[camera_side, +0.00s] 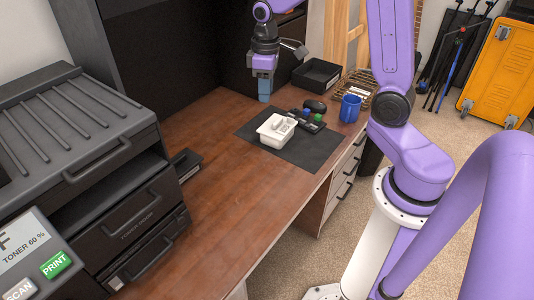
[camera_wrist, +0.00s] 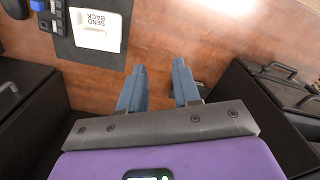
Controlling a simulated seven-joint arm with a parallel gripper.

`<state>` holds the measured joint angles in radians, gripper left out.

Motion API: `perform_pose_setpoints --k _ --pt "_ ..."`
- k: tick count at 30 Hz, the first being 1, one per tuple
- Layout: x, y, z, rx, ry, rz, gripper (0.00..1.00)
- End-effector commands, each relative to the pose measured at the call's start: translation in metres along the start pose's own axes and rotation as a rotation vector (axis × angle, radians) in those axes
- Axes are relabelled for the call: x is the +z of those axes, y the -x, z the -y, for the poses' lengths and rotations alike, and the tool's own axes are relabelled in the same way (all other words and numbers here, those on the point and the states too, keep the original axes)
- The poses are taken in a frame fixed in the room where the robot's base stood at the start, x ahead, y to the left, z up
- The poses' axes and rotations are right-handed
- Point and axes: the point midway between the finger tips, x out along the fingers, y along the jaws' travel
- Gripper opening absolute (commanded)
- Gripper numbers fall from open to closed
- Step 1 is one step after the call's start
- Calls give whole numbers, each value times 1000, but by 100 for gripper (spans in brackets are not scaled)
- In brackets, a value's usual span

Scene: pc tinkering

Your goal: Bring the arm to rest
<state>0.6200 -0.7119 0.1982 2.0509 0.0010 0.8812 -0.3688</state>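My gripper (camera_side: 265,97) hangs above the back part of the wooden desk (camera_side: 215,130), behind and left of the black mat, with its blue fingers pointing down. In the wrist view my gripper (camera_wrist: 158,85) shows two blue fingers apart, with only bare wood between them. It holds nothing and touches nothing that I can see.
A white tray (camera_side: 277,131) marked "SEND BACK" sits on the black mat (camera_side: 301,154). A large printer (camera_side: 105,180) fills the left. The desk's middle is clear.

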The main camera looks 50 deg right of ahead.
Motion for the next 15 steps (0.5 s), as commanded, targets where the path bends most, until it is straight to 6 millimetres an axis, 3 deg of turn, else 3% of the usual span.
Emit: perform_pose_setpoints --k 6,15 --pt "19 11 68 -1 147 -7 32" --pt "71 20 143 -6 336 -13 32"
